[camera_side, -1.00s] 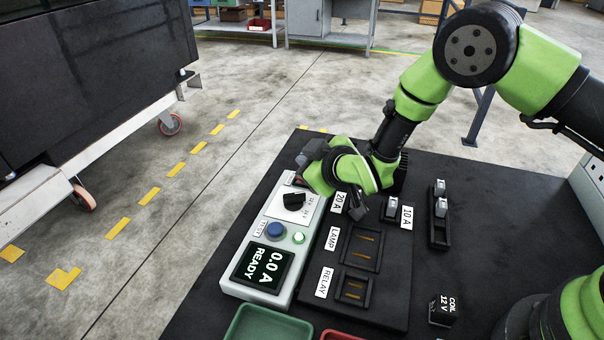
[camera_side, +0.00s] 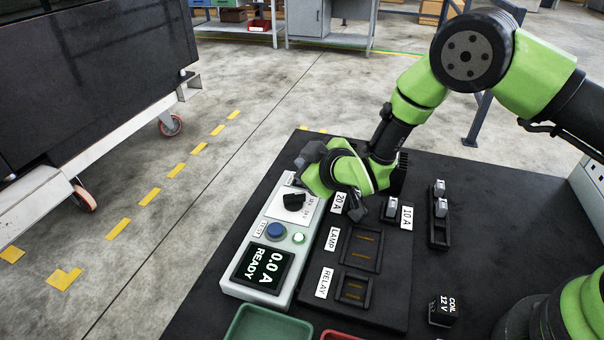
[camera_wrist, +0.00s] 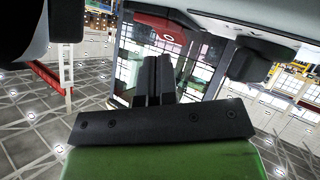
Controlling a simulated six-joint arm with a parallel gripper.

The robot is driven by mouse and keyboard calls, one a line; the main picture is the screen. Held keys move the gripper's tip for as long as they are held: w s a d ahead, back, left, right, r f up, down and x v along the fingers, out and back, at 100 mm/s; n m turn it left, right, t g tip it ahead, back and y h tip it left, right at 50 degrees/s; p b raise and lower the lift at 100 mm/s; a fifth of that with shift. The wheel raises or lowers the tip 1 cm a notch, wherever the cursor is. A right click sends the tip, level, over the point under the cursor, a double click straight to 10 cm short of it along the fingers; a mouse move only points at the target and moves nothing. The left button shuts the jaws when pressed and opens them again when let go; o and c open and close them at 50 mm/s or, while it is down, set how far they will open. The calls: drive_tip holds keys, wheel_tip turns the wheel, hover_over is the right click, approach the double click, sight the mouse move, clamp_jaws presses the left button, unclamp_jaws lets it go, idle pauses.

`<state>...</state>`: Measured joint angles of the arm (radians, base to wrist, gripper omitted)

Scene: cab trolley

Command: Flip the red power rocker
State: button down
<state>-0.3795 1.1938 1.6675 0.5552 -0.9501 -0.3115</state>
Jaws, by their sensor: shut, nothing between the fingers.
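The red power rocker (camera_wrist: 160,27) shows in the wrist view at the top, with a white O mark on it. My gripper (camera_wrist: 157,60) is shut and empty, its two dark fingers side by side with their tips just below the rocker in the picture. I cannot tell whether they touch it. In the side view my gripper (camera_side: 309,155) is over the far end of the grey tester (camera_side: 228,287), and it mostly hides the rocker there. The tester's display (camera_side: 264,268) reads 0.0 A READY, and its small green lamp (camera_side: 298,238) is lit.
A black knob (camera_side: 294,201) and a blue TEST button (camera_side: 276,231) sit close by on the tester. To the right is a black fuse board (camera_side: 388,290) with labelled sockets. A green tray (camera_side: 240,325) and a coil block (camera_side: 443,311) lie nearer.

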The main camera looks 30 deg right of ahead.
drive_tip(key=shift+w+a+f, duration=0.1)
drive_tip(key=shift+w+f, duration=0.05)
drive_tip(key=shift+f, duration=0.3)
drive_tip(key=shift+w+a+f, duration=0.1)
drive_tip(key=shift+w+f, duration=0.05)
drive_tip(key=shift+f, duration=0.25)
drive_tip(key=shift+d+r, duration=0.1)
idle(0.6)
drive_tip(key=shift+d+r, duration=0.1)
drive_tip(key=shift+r, duration=0.1)
drive_tip(key=shift+s+d+r, duration=0.15)
drive_tip(key=shift+r, duration=0.35)
drive_tip(key=shift+s+d+r, duration=0.15)
drive_tip(key=shift+s+r, duration=0.05)
drive_tip(key=shift+r, duration=0.4)
drive_tip(key=shift+s+d+r, duration=0.15)
drive_tip(key=shift+s+r, duration=0.1)
drive_tip(key=shift+r, duration=0.35)
drive_tip(key=shift+s+d+r, duration=0.15)
drive_tip(key=shift+s+r, duration=0.05)
drive_tip(key=shift+r, duration=0.4)
